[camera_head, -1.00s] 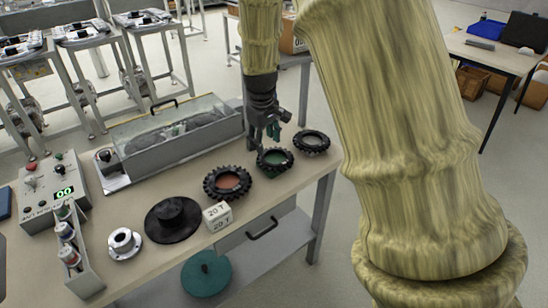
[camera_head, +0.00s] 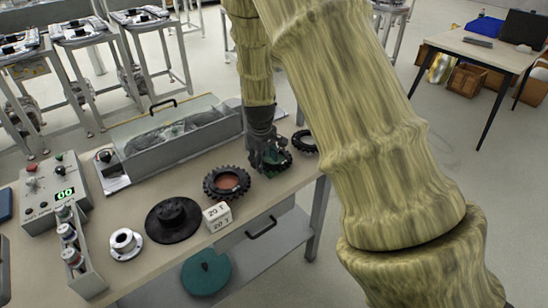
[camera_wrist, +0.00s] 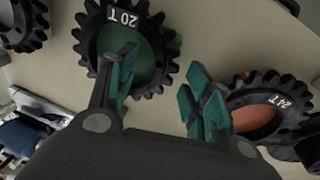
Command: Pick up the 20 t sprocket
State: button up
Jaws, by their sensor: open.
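The 20 t sprocket is a black toothed ring with a green centre and a "20 T" mark. It shows at the upper left of the wrist view (camera_wrist: 112,40) and lies flat on the bench. In the head view my gripper (camera_head: 271,164) largely hides it. My gripper (camera_wrist: 164,82) is open and empty, with green pads. In the wrist view its left finger overlaps the sprocket's green centre. Its right finger is over the gap between this sprocket and the orange-centred 24 T sprocket (camera_wrist: 258,117). I cannot tell whether a finger touches anything.
The 24 T sprocket also shows in the head view (camera_head: 227,182). Another black sprocket (camera_head: 305,141) lies on the other side. A clear-lidded case (camera_head: 170,135) is behind.

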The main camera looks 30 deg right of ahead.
jog(key=shift+f, duration=0.4)
grip_shut()
jog(key=shift+r, duration=0.15)
